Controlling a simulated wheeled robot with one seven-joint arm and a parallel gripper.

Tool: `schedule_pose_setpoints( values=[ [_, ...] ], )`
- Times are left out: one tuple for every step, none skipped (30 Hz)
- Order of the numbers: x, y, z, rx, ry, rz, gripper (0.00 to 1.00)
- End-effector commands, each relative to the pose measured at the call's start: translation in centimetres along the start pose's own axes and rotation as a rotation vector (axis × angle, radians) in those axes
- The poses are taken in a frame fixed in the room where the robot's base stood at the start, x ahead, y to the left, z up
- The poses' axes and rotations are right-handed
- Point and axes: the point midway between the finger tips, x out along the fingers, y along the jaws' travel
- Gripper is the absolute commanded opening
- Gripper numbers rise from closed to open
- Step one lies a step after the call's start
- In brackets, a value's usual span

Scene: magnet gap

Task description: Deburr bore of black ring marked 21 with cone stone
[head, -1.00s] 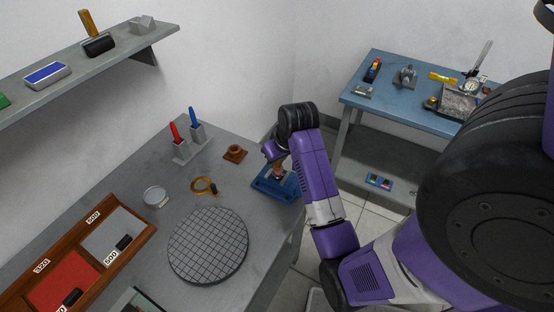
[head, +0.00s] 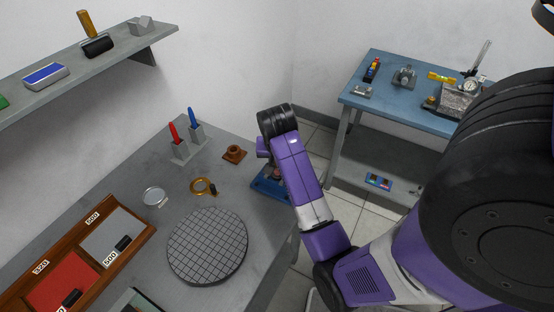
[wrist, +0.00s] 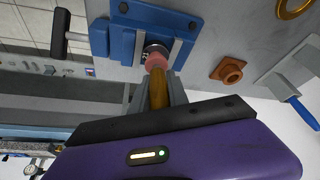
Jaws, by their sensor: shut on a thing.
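My gripper (wrist: 158,98) is shut on the cone stone tool, whose brown handle (wrist: 157,84) lies between the fingers. Its pink stone tip (wrist: 157,62) points at a dark ring (wrist: 153,47) clamped in the blue vise (wrist: 122,40). The tip overlaps the ring's bore in the wrist view; I cannot tell whether it touches or is inside. No number can be read on the ring. In the head view the vise (head: 266,184) sits at the bench's right edge, partly hidden by my arm, and the ring cannot be made out.
A brown flanged piece (head: 234,153) and a brass ring (head: 203,187) lie left of the vise. A round gridded plate (head: 207,246), a clear dish (head: 155,196) and a holder with red and blue handled tools (head: 188,145) stand on the bench. A blue table (head: 410,105) is behind.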

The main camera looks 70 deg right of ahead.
Motion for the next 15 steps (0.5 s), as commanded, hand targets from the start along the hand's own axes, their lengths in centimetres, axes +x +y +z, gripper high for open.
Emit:
schedule_pose_setpoints(
  values=[
    [0.07, 0.13, 0.08, 0.000, -0.003, 0.003, 0.00],
    [0.07, 0.13, 0.08, 0.000, -0.003, 0.003, 0.00],
    [0.07, 0.13, 0.08, -0.001, -0.003, 0.003, 0.00],
    [0.07, 0.13, 0.07, -0.001, -0.003, 0.002, 0.00],
    [0.07, 0.13, 0.07, -0.003, -0.003, 0.001, 0.00],
    [0.08, 0.15, 0.07, -0.014, -0.003, -0.003, 0.00],
    [0.08, 0.15, 0.08, -0.031, -0.003, -0.009, 0.00],
    [0.09, 0.13, 0.09, -0.053, -0.004, -0.019, 0.00],
    [0.09, 0.10, 0.10, -0.091, -0.003, -0.034, 0.00],
    [0.09, 0.05, 0.09, -0.121, -0.004, -0.047, 0.00],
    [0.09, 0.01, 0.09, -0.152, -0.004, -0.060, 0.00],
    [0.09, -0.06, 0.10, -0.189, -0.003, -0.076, 0.00],
    [0.09, -0.09, 0.09, -0.213, -0.003, -0.085, 0.00],
    [0.08, -0.14, 0.10, -0.235, -0.003, -0.094, 0.00],
    [0.08, -0.20, 0.11, -0.258, -0.003, -0.104, 0.00]
  ],
)
